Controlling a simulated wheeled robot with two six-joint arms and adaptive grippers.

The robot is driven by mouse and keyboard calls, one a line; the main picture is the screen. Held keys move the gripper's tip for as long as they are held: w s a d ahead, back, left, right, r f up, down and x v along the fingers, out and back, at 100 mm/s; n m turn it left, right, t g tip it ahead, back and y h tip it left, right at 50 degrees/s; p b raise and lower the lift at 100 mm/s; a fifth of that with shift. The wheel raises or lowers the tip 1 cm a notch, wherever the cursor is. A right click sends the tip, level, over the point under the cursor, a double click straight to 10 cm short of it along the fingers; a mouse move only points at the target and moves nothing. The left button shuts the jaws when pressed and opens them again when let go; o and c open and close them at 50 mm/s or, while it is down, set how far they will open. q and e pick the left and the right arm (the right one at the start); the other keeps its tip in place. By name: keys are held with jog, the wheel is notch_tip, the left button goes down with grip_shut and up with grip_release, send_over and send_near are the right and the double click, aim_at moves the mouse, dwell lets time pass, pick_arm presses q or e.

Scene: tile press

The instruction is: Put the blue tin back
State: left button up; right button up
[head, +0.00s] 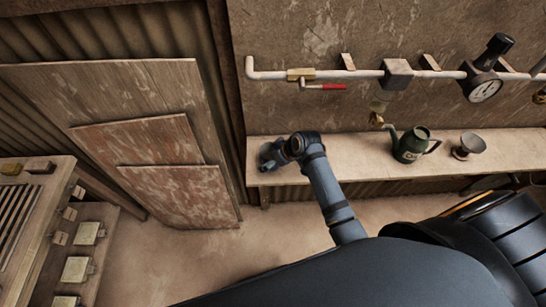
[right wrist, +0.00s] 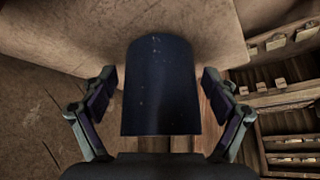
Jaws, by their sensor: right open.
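The blue tin (right wrist: 160,88) shows dark blue in the right wrist view, in the middle between my fingers. It appears to stand on the pale shelf top, with a shadow at its far end. My right gripper (right wrist: 160,90) is open around the tin, with a gap on each side, so the fingers do not touch it. In the head view my right gripper (head: 268,155) is at the left end of the wall shelf (head: 350,160). I cannot make out the tin there; the gripper and wrist appear to hide it. My left gripper is not in view.
A green watering can (head: 411,146) and a small grey cup (head: 469,145) stand further right on the shelf. Above runs a white pipe (head: 358,74) with a red-handled valve (head: 325,87) and gauge (head: 485,88). Wooden boards (head: 150,120) lean at left, near a slatted bench (head: 30,215).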

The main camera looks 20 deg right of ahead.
jog(key=v, duration=0.5)
jog(key=shift+d+b, duration=0.1)
jog(key=shift+b, duration=0.25)
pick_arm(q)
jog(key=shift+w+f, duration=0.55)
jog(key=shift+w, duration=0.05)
pick_arm(e)
jog(key=v, duration=0.7)
